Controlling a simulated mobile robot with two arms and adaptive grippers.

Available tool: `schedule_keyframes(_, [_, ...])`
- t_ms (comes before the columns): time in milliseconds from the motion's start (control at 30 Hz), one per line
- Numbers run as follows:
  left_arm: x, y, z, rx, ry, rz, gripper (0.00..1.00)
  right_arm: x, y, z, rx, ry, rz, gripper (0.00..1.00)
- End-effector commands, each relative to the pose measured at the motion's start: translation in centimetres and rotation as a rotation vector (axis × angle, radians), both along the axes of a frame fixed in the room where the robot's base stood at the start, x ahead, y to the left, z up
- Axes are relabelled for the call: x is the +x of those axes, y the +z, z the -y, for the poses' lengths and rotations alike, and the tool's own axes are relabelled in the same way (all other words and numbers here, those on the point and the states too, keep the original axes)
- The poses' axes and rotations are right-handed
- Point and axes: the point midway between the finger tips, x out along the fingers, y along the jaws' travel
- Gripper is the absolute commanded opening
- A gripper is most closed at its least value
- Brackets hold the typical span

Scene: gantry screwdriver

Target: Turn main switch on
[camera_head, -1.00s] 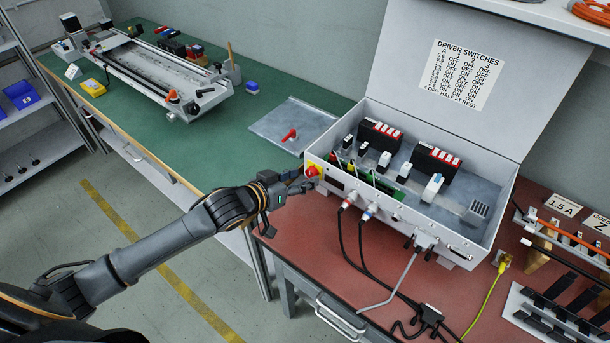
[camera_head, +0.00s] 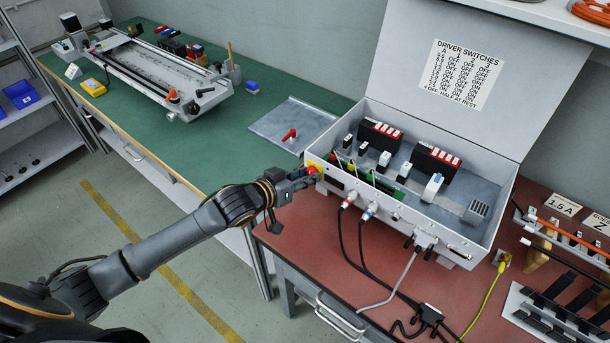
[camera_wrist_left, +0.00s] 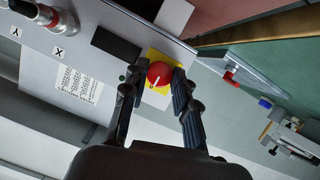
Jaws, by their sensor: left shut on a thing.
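The main switch is a red rotary knob (camera_wrist_left: 159,74) with a white line, on a yellow plate (camera_wrist_left: 157,95) on the front wall of the control box (camera_head: 440,224). In the head view the red knob (camera_head: 312,171) shows at the left end of that wall. My left gripper (camera_wrist_left: 157,80) is at the switch, with one finger on each side of the knob, shut on it. In the head view my left gripper (camera_head: 307,175) partly covers the yellow plate. The white line lies slanted in the wrist view. My right gripper is not in view.
Cables (camera_head: 342,240) run from connectors on the box front down over the red tabletop (camera_head: 300,245). A loose grey panel (camera_head: 285,122) with a red handle lies left of the box. The open lid (camera_head: 470,70) stands upright behind. A gantry (camera_head: 150,75) stands on the green table.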

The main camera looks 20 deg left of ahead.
Motion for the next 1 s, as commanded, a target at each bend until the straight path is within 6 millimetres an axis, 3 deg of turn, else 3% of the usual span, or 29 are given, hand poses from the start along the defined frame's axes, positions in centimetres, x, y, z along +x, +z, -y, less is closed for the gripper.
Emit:
schedule_keyframes(267, [-0.1, 0.2, 0.2, 0.091, 0.000, 0.032, 0.00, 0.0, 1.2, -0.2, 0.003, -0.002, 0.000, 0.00])
schedule_keyframes(600, [-0.2, 0.2, 0.4, 0.359, 0.002, 0.129, 0.00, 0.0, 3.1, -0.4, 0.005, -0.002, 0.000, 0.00])
schedule_keyframes(1000, [-0.2, -0.3, 0.6, 0.719, 0.001, 0.260, 0.00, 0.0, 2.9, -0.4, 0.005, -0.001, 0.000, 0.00])
